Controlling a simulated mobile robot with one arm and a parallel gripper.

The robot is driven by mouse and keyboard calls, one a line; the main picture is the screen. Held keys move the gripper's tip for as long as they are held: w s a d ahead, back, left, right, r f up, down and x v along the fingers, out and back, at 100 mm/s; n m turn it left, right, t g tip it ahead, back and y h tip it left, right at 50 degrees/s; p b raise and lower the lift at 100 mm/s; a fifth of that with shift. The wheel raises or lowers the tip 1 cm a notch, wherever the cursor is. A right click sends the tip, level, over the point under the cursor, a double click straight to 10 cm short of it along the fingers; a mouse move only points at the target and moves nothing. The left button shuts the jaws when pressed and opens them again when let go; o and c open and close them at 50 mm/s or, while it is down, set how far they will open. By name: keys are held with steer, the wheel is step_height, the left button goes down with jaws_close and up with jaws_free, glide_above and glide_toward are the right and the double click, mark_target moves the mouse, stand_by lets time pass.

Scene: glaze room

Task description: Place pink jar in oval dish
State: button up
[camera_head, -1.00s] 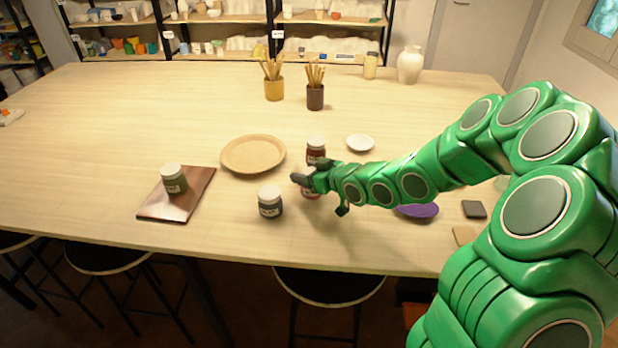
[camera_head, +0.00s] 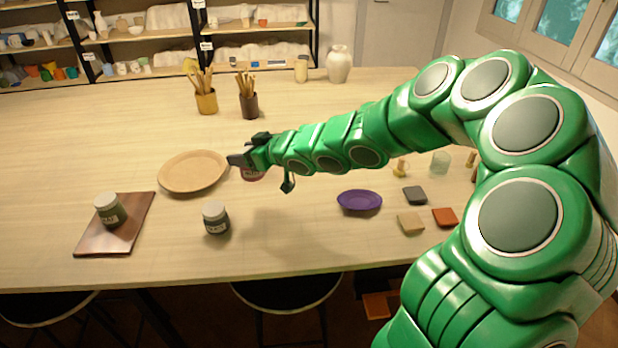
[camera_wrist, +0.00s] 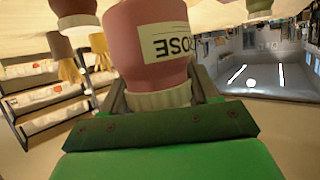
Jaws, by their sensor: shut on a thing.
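My gripper (camera_head: 250,160) is shut on the pink jar (camera_head: 253,175) and holds it above the table, to the right of the tan plate. In the wrist view the pink jar (camera_wrist: 150,45) appears upside down, its pale label reading ROSE and its white lid between the fingers. In the head view the gripper hides most of the jar. A purple dish (camera_head: 360,201), oval in outline, lies empty on the table to the right of the gripper and nearer the front edge.
A round tan plate (camera_head: 193,172) lies left of the gripper. A dark grey jar (camera_head: 216,219) stands in front. A green jar (camera_head: 110,211) stands on a brown board (camera_head: 140,225). Small tiles (camera_head: 411,223) lie right of the purple dish. A dark red jar (camera_wrist: 78,12) shows in the wrist view.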

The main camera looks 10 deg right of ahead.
steer(key=shift+d+r, duration=0.4)
steer(key=shift+d, duration=0.05)
steer(key=s+d+r, duration=0.4)
steer(key=d+r, duration=0.2)
steer(key=d, duration=0.6)
steer(key=s+d+f+m+t+h, duration=0.1)
steer(key=s+d+f+m, duration=0.1)
steer(key=s+d, duration=1.2)
glide_above(354, 200)
steer(key=shift+w+f, duration=0.1)
steer(key=shift+f, duration=6.35)
steer(key=shift+d+f, duration=0.1)
steer(key=shift+f, duration=0.2)
